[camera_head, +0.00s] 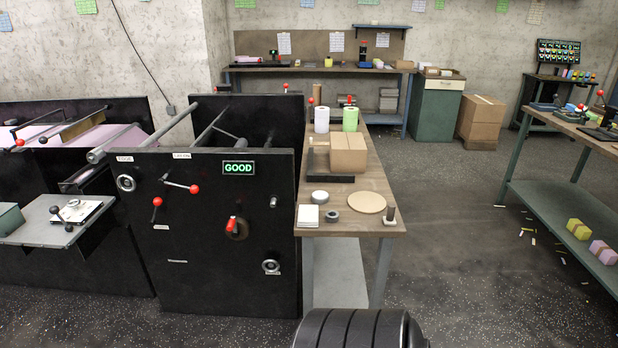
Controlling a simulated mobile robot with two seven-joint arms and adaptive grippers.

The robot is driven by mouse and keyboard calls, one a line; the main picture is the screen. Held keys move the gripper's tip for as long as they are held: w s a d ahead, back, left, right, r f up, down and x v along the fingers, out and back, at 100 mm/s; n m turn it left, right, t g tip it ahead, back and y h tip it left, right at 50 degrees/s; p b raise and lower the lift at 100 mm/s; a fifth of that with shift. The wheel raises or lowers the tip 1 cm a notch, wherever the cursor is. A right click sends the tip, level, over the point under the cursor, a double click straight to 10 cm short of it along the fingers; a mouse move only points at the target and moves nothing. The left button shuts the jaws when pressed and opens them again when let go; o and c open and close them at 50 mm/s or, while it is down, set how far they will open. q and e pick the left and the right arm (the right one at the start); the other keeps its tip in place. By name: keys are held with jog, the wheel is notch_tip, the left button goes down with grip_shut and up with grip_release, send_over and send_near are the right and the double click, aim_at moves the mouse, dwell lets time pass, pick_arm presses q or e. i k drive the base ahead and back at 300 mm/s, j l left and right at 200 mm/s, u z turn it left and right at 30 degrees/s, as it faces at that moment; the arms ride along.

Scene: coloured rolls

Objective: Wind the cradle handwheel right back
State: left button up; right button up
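A black machine panel (195,295) stands left of centre with two round silver handwheels. One handwheel (126,183) is at its upper left, below a small white label; the other handwheel (270,267) is at its lower right. I cannot tell from the small labels which one is the cradle handwheel, nor how far either is wound. The panel also has a red-knobbed crank (182,187), a red-knobbed lever (157,203) and a red handle (232,225) on a brown round plate. Neither of my grippers is in view.
Floor (450,270) is clear right of the bench.

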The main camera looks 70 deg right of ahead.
aim_at(269, 265)
jog(key=z, duration=1.9)
